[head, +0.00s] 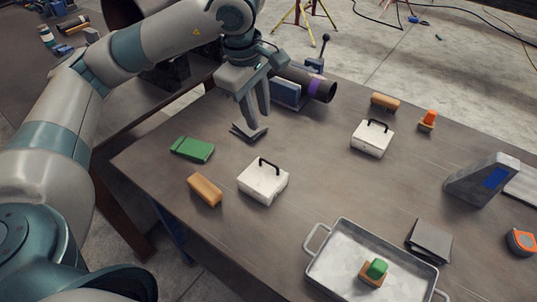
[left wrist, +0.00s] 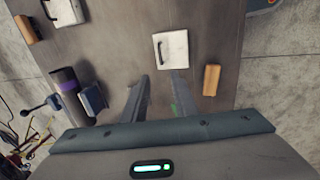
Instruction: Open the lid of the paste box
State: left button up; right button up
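Two white boxes with black handles on top stand on the table; I cannot tell which is the paste box. The nearer white box (head: 263,183) has its lid closed and also shows in the left wrist view (left wrist: 173,48), beyond the fingertips. The farther white box (head: 371,140) looks closed too and shows at the left wrist view's top edge (left wrist: 66,12). My left gripper (head: 252,124) points down over the table, behind the nearer box and apart from it. In the left wrist view its fingers (left wrist: 160,88) are spread with nothing between them. My right gripper is not in view.
A green block (head: 192,149) and a wooden block (head: 205,189) lie left of the nearer box. A dark pipe with a purple band (head: 318,87) lies behind my left gripper. A metal tray (head: 335,263) with small blocks stands in front. The table's middle is clear.

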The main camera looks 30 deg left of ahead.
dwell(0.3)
pick_arm(q)
jog(key=shift+f, duration=0.15)
jog(key=p, duration=0.5)
send_near(268, 162)
jog(key=f, duration=0.3)
jog(key=w+f, duration=0.1)
jog(key=f, duration=0.1)
jog(key=shift+w+f, duration=0.15)
jog(key=shift+f, duration=0.2)
jog(key=shift+w+d+f, duration=0.1)
jog(key=shift+f, duration=0.6)
grip_shut()
dwell(0.3)
